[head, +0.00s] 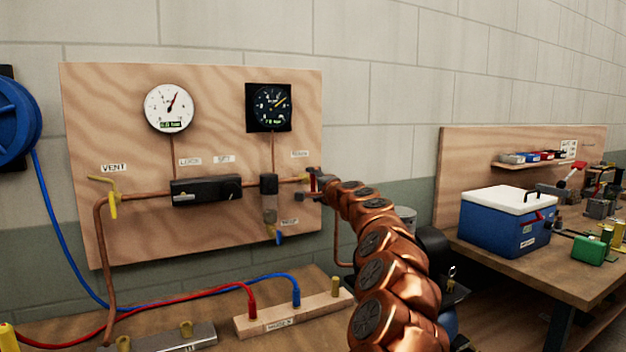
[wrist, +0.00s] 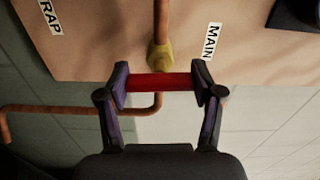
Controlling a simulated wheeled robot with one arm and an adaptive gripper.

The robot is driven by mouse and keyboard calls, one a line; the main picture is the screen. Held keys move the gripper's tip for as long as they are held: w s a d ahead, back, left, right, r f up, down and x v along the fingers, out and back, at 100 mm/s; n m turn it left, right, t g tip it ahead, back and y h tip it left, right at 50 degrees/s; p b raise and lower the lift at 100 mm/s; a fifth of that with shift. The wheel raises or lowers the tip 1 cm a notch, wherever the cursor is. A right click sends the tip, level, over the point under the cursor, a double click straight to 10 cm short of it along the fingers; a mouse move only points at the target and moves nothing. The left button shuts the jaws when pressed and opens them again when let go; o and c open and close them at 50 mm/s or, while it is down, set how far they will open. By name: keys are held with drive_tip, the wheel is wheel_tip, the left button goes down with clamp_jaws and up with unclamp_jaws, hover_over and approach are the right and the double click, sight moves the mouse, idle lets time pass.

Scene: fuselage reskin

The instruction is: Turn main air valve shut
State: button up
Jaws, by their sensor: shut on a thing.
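The main air valve has a brass body (wrist: 160,55) on a copper pipe, with a red handle (wrist: 160,82). A label reading MAIN (wrist: 212,41) is beside it on the board. In the wrist view, the handle lies crosswise to the pipe. My gripper (wrist: 160,84) is shut on the handle, with one dark finger at each end. In the head view, my gripper (head: 312,184) is at the right edge of the plywood board (head: 130,235). The red handle (head: 313,181) shows there as a small upright strip, partly hidden by the fingers.
The board carries a white gauge (head: 168,108), a black gauge (head: 269,108), a yellow vent valve (head: 112,204) and a filter with a blue drain tap (head: 278,237). Hoses and a wooden manifold (head: 275,320) lie below. A blue cooler (head: 505,225) stands on the right bench.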

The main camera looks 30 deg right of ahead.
drive_tip(key=shift+d+m, duration=0.1)
drive_tip(key=shift+m, duration=0.4)
drive_tip(key=o, duration=1.2)
drive_tip(key=shift+c, duration=0.2)
drive_tip(key=shift+s, duration=0.1)
